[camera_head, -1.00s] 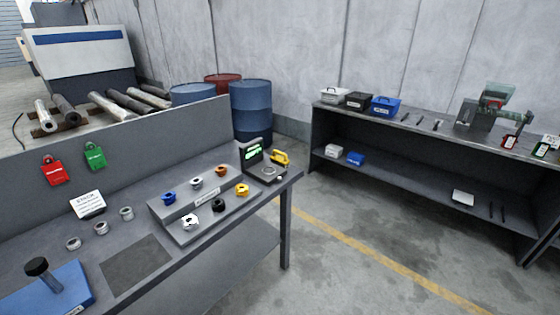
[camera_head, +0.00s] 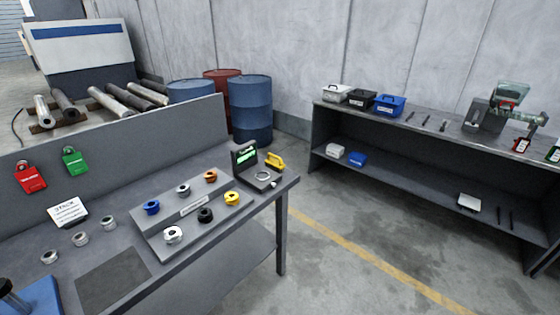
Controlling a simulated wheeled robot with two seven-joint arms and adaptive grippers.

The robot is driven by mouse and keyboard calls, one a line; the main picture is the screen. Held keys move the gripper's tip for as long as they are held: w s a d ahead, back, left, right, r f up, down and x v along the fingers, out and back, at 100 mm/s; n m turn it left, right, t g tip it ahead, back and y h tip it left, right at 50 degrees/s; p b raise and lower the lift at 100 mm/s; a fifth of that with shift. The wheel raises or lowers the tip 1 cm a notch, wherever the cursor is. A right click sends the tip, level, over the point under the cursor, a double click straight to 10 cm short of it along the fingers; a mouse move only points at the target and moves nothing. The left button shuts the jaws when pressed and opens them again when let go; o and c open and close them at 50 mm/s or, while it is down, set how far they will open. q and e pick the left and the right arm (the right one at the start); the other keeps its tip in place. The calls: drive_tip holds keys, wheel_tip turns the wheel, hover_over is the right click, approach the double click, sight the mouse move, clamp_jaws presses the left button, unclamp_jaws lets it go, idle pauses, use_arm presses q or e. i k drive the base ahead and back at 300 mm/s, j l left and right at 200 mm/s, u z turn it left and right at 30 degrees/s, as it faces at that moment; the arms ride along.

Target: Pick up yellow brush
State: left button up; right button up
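A yellow object with a handle-like loop (camera_head: 274,160), which looks like the yellow brush, sits near the back right corner of the grey workbench (camera_head: 112,280). It is just right of a small dark device with a green lit screen (camera_head: 245,156). Its bristles cannot be made out at this size. Neither of my grippers is in view.
A sloped rack (camera_head: 155,229) on the bench holds several coloured rings. Blue barrels (camera_head: 250,105) and a red one stand behind. A shelf unit (camera_head: 420,130) with boxes and tools stands along the right wall. Open floor (camera_head: 335,265) lies between bench and shelf.

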sight(278, 166)
drive_tip(key=i+l, duration=0.25)
drive_tip(key=i, duration=0.15)
drive_tip(key=i+l, duration=0.25)
drive_tip(key=i, duration=0.15)
drive_tip(key=z, duration=0.05)
